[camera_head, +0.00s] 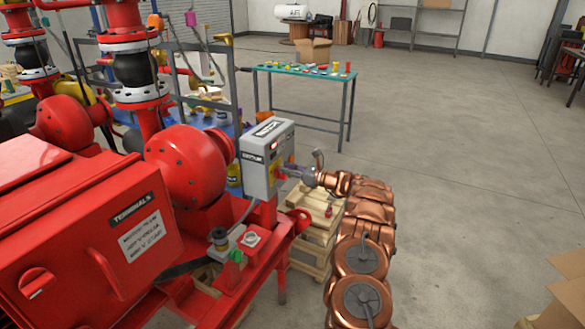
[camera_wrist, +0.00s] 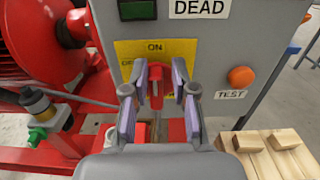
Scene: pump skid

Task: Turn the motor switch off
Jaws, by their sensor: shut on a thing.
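The motor switch is a red handle (camera_wrist: 156,88) on a yellow plate (camera_wrist: 128,50) on the front of a grey box (camera_head: 256,168). In the wrist view the handle looks upright, below the word ON. The lower part of the plate is hidden by my fingers. My gripper (camera_wrist: 159,84) has its purple-padded fingers on both sides of the handle and is shut on it. In the head view my gripper (camera_head: 293,172) reaches the box's front from the right, and the handle is mostly hidden there.
An orange button (camera_wrist: 241,77) marked TEST sits right of the switch, and a dark green window (camera_wrist: 137,10) above it. A wooden pallet stack (camera_head: 318,240) stands below my arm. Red pump parts (camera_head: 185,165) crowd the left.

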